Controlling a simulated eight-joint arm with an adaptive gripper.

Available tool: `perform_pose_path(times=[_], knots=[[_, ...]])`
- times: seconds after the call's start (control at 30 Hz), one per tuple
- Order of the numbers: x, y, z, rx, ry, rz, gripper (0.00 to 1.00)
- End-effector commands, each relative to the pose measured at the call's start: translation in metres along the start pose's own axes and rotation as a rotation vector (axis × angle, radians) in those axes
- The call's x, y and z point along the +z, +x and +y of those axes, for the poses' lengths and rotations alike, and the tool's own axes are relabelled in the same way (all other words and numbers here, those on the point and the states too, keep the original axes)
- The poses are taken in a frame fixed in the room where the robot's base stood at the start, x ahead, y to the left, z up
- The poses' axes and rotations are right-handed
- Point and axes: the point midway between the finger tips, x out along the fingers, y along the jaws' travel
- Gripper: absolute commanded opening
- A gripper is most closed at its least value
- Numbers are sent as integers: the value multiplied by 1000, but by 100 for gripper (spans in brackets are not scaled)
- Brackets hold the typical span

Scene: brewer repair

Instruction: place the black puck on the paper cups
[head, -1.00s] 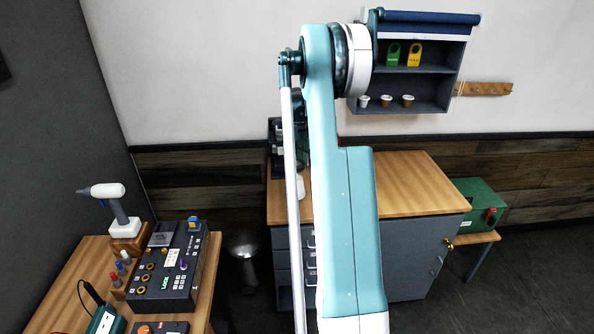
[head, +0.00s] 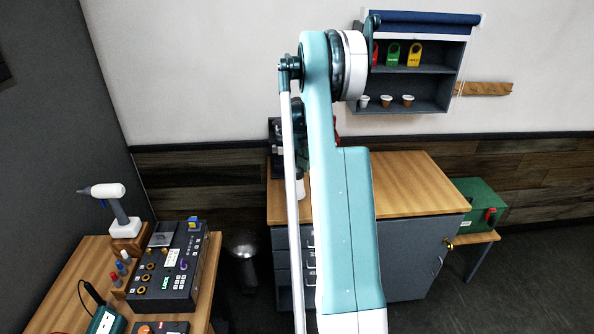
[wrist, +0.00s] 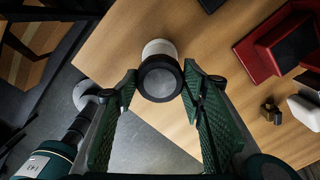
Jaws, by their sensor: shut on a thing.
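My gripper (wrist: 160,80) is shut on the black puck (wrist: 160,78), a dark round rim with a grey face, between its green fingers in the wrist view. A white paper cup stack (wrist: 160,47) shows just beyond the puck, lined up behind it. I cannot tell whether the puck touches the cups. In the head view, a white piece of the cup stack (head: 300,187) shows on the wooden counter beside my arm. My arm hides the gripper and puck there.
A red machine part (wrist: 280,45) and small brass and white items lie on the wooden counter (head: 420,185) to the right of the cups in the wrist view. The counter's edge is close to the gripper. A wall shelf (head: 425,85) hangs behind.

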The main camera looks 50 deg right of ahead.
Motion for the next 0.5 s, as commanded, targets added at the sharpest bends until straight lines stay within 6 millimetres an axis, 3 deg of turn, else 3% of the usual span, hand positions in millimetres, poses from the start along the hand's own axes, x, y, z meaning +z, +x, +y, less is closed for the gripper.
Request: perform_pose_path(times=[0.23,0.27,0.33,0.5], knots=[[0,4,0,0,0,0,24],[0,3,0,0,0,0,44],[0,3,0,0,0,0,54],[0,3,0,0,0,0,55]])
